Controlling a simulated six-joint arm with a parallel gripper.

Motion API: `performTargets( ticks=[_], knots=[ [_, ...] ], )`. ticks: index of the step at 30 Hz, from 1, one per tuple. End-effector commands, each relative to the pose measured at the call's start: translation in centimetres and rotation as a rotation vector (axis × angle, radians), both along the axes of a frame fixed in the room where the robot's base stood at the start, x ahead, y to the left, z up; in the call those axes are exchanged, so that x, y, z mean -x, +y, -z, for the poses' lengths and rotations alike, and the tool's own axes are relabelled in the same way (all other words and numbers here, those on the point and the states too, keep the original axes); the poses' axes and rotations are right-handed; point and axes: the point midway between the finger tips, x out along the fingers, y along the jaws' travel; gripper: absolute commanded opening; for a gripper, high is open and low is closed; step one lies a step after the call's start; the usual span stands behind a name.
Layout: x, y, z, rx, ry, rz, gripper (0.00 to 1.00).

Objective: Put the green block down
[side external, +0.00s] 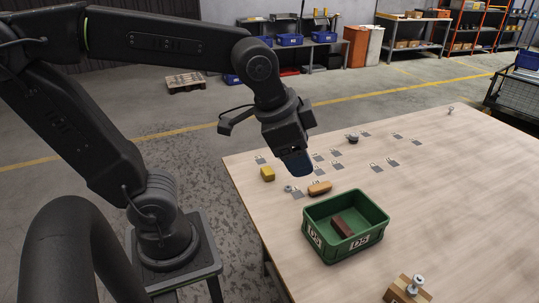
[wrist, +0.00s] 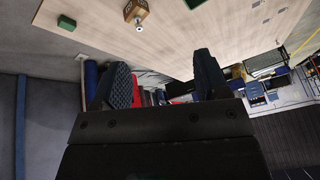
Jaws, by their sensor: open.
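A small green block (wrist: 66,23) lies on the table near an edge, at the upper left of the wrist view. I cannot make out a green block in the side view; the only clear green thing there is the bin. My gripper (side external: 297,165) is above the far left part of the table in the side view, near the yellow block (side external: 267,174) and an orange-tan block (side external: 319,188). In the wrist view its two dark fingers (wrist: 164,78) are wide apart with nothing between them. The green block is well away from the fingers.
A green bin (side external: 318,224) marked D5 holds a brown block (side external: 342,228). A wooden block with a metal bolt (side external: 408,291) stands at the front; it also shows in the wrist view (wrist: 136,11). Several flat grey brackets lie behind the bin. The table's right side is mostly clear.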

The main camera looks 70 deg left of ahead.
Motion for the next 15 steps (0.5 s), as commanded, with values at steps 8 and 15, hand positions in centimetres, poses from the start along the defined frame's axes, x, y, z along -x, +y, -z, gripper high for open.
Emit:
performTargets(
  ticks=[8, 15],
  knots=[
    [4.8, 2.9, 1.7, 0.146, -0.046, -0.371, 0.68],
    [5.1, 3.1, 2.0, 0.159, -0.048, -0.402, 0.68]
  ],
)
